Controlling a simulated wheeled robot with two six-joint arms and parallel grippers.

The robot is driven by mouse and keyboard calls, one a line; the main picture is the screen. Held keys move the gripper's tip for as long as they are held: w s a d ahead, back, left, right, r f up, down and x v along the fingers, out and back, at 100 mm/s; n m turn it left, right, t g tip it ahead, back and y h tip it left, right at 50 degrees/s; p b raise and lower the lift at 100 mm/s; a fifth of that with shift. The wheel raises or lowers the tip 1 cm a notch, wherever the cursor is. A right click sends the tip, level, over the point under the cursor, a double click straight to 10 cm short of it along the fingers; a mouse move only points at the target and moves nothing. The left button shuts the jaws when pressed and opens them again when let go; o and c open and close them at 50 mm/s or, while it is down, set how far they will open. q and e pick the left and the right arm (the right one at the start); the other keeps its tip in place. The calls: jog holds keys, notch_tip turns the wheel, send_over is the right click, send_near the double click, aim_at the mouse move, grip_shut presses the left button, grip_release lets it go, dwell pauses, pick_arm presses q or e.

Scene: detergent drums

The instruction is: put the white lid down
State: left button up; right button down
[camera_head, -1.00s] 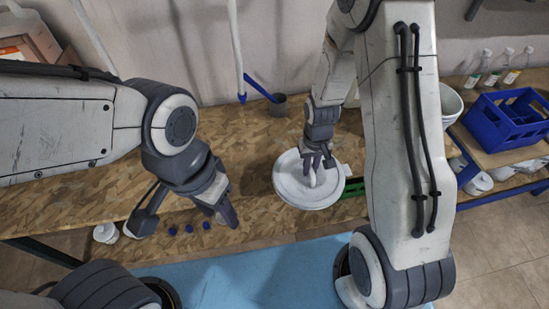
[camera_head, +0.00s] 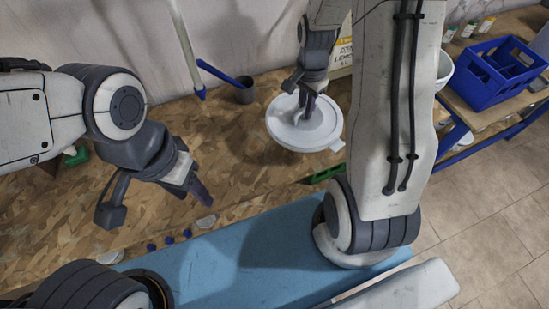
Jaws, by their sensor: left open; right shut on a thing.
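The white lid (camera_head: 285,128) is round with a small tab at its right edge. It is at the middle of the head view, over the far part of the wooden table. My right gripper (camera_head: 306,110) is shut on the white lid from above, near its centre. Whether the lid touches the table or is held above it, I cannot tell. My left gripper (camera_head: 204,196) is open and empty over the table's front part, well to the left of the lid.
The wooden table (camera_head: 225,130) has bare room left of the lid. Small blue caps (camera_head: 168,240) lie near the front edge. A green item (camera_head: 322,174) is close to the lid. A blue crate (camera_head: 492,72) stands on the right.

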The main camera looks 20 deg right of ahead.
aim_at(273, 126)
jog(key=d+m, duration=0.1)
jog(key=m, duration=0.2)
jog(key=shift+s+d+r+b, duration=0.2)
jog(key=shift+s+d+b, duration=0.05)
jog(key=shift+d+b, duration=0.15)
jog(key=shift+a+m, duration=0.15)
jog(key=shift+m, duration=0.15)
jog(key=a+f, duration=0.2)
jog(key=a, duration=0.1)
jog(key=a+f+p, duration=0.1)
jog(key=a+f, duration=0.1)
jog(key=a, duration=0.2)
jog(key=a+f, duration=0.2)
jog(key=a, duration=0.2)
jog(key=shift+w+f+p, duration=0.15)
jog(key=shift+f+p, duration=0.15)
jog(key=shift+p, duration=0.1)
notch_tip(273, 126, down, 3)
jog(key=shift+f, duration=0.1)
pick_arm(q)
jog(key=shift+r, duration=0.35)
pick_arm(e)
jog(key=shift+f, duration=0.45)
jog(key=shift+f, duration=0.1)
jog(key=c, duration=0.9)
grip_release()
jog(key=shift+o, duration=0.2)
